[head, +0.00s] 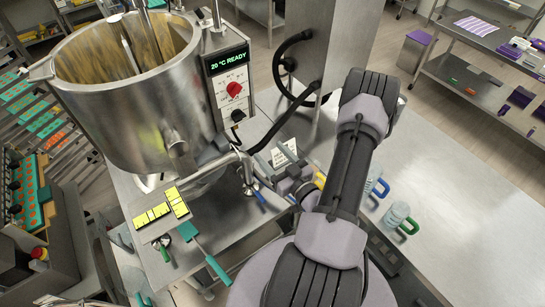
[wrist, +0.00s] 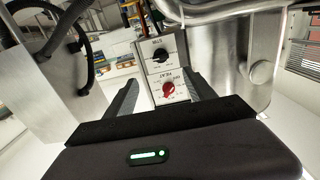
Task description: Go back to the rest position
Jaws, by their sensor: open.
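My gripper (wrist: 163,92) is open and empty in the wrist view. Its two dark fingers stand apart, one on each side of the control panel (wrist: 162,68) as seen from the wrist. The panel shows upside down there, with a black knob (wrist: 161,56) and a red knob (wrist: 168,90). I see no contact between fingers and knobs. In the head view my arm reaches up from the bottom and bends back down beside the steel kettle (head: 135,105). The panel's display (head: 227,59) reads 20 °C READY, above the red knob (head: 234,89). My fingertips are hard to make out there.
A steel column (head: 325,45) with black hoses stands behind my arm. Clear jars with blue and green handles (head: 398,213) stand on the steel table (head: 460,200), which is mostly bare at right. A yellow-marked plate (head: 160,213) and a green-handled tool (head: 213,266) are at left.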

